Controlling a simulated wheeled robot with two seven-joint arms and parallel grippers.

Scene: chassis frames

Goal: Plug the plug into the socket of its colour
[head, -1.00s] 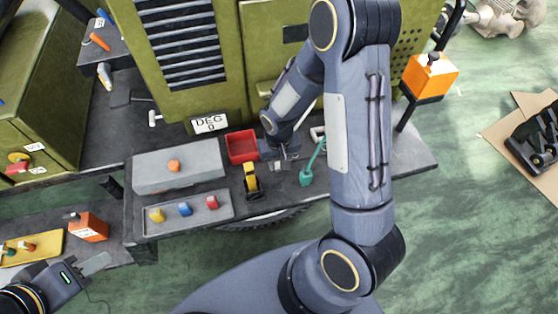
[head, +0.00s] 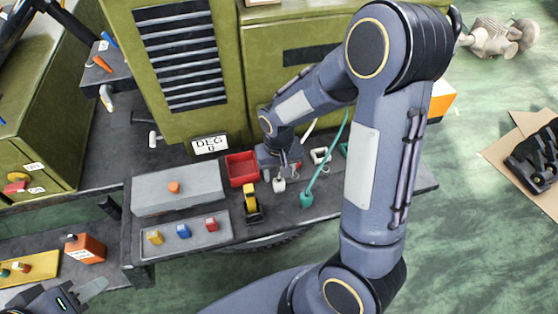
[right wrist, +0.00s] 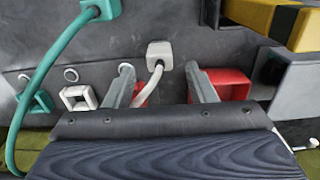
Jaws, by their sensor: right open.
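A white plug (head: 279,185) with a white cable lies on the dark bench; it shows in the right wrist view (right wrist: 159,52). My right gripper (right wrist: 160,72) is open, its fingers on either side of the white cable, with the plug just beyond the fingertips. In the head view my right gripper (head: 283,170) is beside the red bin. A teal plug (head: 306,199) on a teal cable lies to the right. A white square socket (head: 320,155) and a teal socket (right wrist: 38,102) sit side by side. My left gripper (head: 92,289) is at lower left; its jaw gap is unclear.
A red bin (head: 241,168) and a yellow-and-black object (head: 252,205) are left of the plugs. A grey block (head: 178,190) with an orange knob and a tray (head: 182,243) with yellow, blue and red pieces stand further left. A "DEG 0" sign (head: 210,144) stands behind.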

